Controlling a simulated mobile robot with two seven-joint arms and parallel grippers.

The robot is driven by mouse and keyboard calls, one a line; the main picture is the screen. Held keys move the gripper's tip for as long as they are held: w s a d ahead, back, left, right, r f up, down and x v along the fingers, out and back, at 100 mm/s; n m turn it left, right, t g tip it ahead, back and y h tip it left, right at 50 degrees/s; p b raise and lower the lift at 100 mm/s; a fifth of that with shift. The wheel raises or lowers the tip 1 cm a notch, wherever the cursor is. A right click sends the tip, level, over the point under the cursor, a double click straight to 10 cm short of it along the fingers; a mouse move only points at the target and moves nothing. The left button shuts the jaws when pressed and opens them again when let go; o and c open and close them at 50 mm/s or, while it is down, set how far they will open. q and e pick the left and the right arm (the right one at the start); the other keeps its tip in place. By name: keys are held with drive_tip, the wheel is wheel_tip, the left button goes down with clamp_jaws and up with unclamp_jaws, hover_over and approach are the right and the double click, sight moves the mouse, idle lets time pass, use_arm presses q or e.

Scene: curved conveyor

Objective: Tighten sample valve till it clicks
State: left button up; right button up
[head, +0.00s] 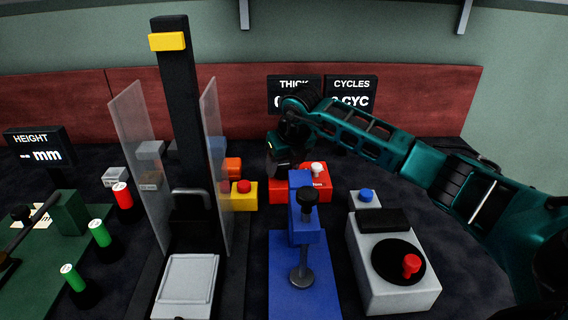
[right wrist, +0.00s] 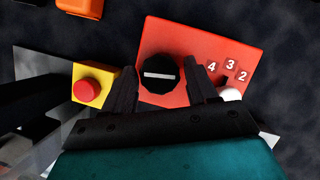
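A red box (right wrist: 215,40) with the numbers 4, 3 and 2 fills the middle of the right wrist view. On it is a round black knob (right wrist: 160,85) with a white bar across its top; I cannot read a name for it. My right gripper (right wrist: 163,72) is open, with one finger to each side of the knob and gaps visible between. In the head view my right gripper (head: 282,168) is over the red box (head: 285,196), hiding the knob. A white-topped knob (head: 316,168) stands at the box's right. My left gripper is not in view.
A yellow box with a red button (head: 243,193) sits just left of the red box. A blue press (head: 300,270) stands in front, and a grey box with a red-handled crank (head: 395,280) at front right. Clear panels (head: 212,150) stand further left.

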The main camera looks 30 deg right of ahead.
drive_tip(key=c, duration=0.8)
drive_tip(key=shift+a+r+m+h+p, duration=0.1)
drive_tip(key=shift+m+h+p, duration=0.25)
drive_tip(key=shift+m, duration=0.45)
drive_tip(key=shift+m+h, duration=0.35)
drive_tip(key=shift+m, duration=0.85)
drive_tip(key=o, duration=1.1)
drive_tip(key=shift+c, duration=0.2)
